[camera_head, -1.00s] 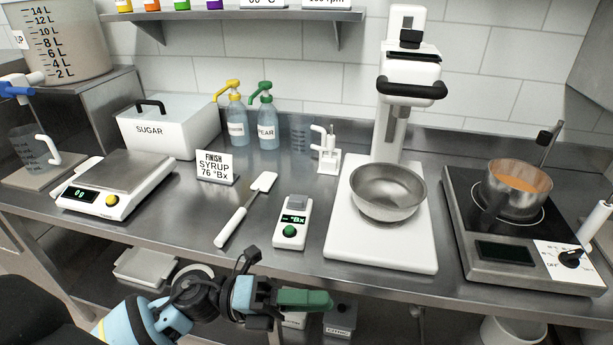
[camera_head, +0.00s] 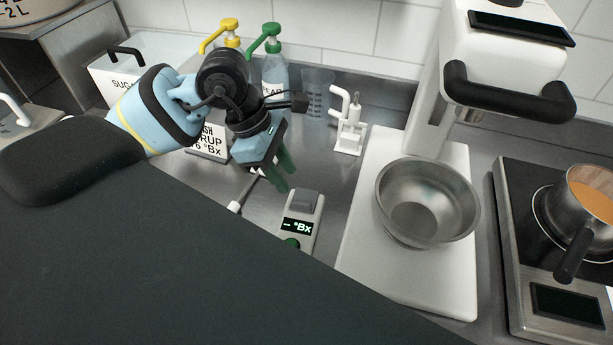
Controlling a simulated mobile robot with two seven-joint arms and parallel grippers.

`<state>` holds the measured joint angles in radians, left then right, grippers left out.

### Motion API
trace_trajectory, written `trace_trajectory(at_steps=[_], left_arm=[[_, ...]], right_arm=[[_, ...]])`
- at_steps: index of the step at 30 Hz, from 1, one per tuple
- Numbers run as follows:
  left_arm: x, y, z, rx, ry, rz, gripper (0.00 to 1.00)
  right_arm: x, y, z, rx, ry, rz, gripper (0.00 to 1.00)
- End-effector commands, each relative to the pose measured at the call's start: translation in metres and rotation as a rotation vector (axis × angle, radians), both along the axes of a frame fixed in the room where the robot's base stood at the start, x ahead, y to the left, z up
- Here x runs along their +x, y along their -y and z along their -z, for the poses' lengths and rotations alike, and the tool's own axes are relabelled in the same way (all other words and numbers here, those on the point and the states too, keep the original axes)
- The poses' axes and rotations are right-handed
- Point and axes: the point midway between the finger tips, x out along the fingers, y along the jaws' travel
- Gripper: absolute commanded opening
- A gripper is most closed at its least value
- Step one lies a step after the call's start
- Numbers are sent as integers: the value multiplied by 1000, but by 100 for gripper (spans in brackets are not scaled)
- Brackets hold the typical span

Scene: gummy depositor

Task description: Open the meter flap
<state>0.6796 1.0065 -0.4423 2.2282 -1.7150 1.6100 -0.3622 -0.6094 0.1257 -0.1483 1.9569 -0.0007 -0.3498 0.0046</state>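The meter (camera_head: 300,226) is a small pale device lying on the steel counter, with a dark display reading "- °Bx" and a green button partly hidden by my arm. Its grey flap (camera_head: 304,200) is at the far end and looks closed. My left gripper (camera_head: 284,180), with green fingers, points down above the counter, just left of and beyond the flap, apart from it as far as I can tell. The fingers overlap in this view, so their opening is unclear. My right gripper is out of view.
A steel bowl (camera_head: 428,203) sits on the white mixer base right of the meter. A white stand (camera_head: 350,128) is behind it. The spatula is mostly hidden by my arm. A saucepan (camera_head: 585,212) stands on the hob at right. Pump bottles (camera_head: 273,72) stand at the back.

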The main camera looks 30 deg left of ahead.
Motion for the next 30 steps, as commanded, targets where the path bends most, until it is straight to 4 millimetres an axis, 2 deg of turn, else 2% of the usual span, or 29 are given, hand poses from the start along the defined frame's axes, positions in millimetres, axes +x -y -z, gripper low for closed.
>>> trace_trajectory(at_steps=[8,21,30], left_arm=[[1,-1,3,13,3,1,33],[7,21,56,10,1,-1,33],[9,26,72,11,3,0,33]], right_arm=[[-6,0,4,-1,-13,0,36],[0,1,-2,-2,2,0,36],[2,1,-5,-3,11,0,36]])
